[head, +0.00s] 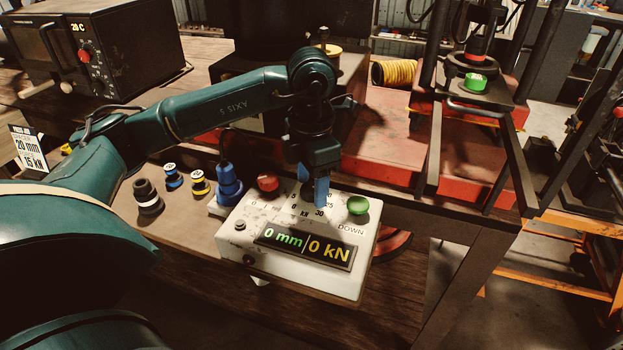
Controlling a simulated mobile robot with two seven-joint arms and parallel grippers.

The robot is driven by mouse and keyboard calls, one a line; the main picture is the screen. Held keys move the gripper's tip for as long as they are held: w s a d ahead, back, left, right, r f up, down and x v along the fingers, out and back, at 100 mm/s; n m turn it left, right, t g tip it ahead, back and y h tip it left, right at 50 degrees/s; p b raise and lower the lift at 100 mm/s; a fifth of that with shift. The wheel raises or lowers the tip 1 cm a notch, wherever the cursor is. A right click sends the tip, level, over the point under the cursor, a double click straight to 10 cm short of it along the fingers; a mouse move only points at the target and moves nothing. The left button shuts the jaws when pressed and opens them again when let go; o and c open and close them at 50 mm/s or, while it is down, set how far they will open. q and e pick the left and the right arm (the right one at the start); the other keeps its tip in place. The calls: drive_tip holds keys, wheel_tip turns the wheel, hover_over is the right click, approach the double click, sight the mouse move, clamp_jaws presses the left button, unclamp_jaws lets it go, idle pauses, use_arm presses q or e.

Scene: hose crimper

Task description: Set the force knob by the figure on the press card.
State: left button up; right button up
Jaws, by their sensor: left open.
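The press card (29,150) stands at the far left and reads 20 mm and 15 kN. The white control box (232,258) sits at the table's front edge. Its display (304,246) reads 0 mm and 0 kN. My left gripper (320,192) points down with blue fingertips at the kN scale on the box top. It is open. The force knob is hidden behind the gripper, so its setting and any contact cannot be told; marks such as 5, 0, 25 and 30 show around there. My right gripper is not in view.
A red button (268,182) and a green button (357,205) by the word DOWN flank the gripper. Several small fittings (148,197) stand left of the box. The press (476,85) stands at the back right, and a dark oven (130,50) at the back left.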

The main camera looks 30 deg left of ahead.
sight(311, 187)
use_arm(q)
wheel_tip(311, 187, up, 13)
drive_tip(key=p, duration=0.1)
idle(0.5)
drive_tip(key=shift+s, duration=0.1)
idle(0.4)
